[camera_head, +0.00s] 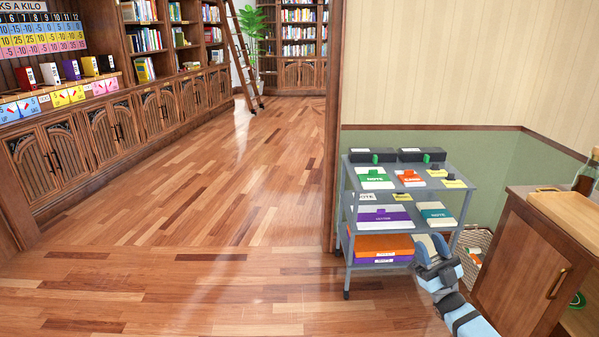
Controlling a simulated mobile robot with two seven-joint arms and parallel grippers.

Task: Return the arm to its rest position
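My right gripper (431,250) is at the lower right, at the end of my blue and dark grey arm. It is in front of the right side of a grey shelf cart (343,225), close to its lower levels. I cannot tell whether it touches the cart. Its fingers are pale and point up and away; the gap between them is too small to read, and I see nothing clearly held in it. My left gripper is not in view.
The cart holds boxes and labelled books, with an orange box (383,244) low down. A wooden cabinet (528,270) stands close on the right. A wall edge (334,130) rises behind the cart. Bookshelves (160,110) and a ladder (243,60) are farther off. The wooden floor (200,230) on the left is clear.

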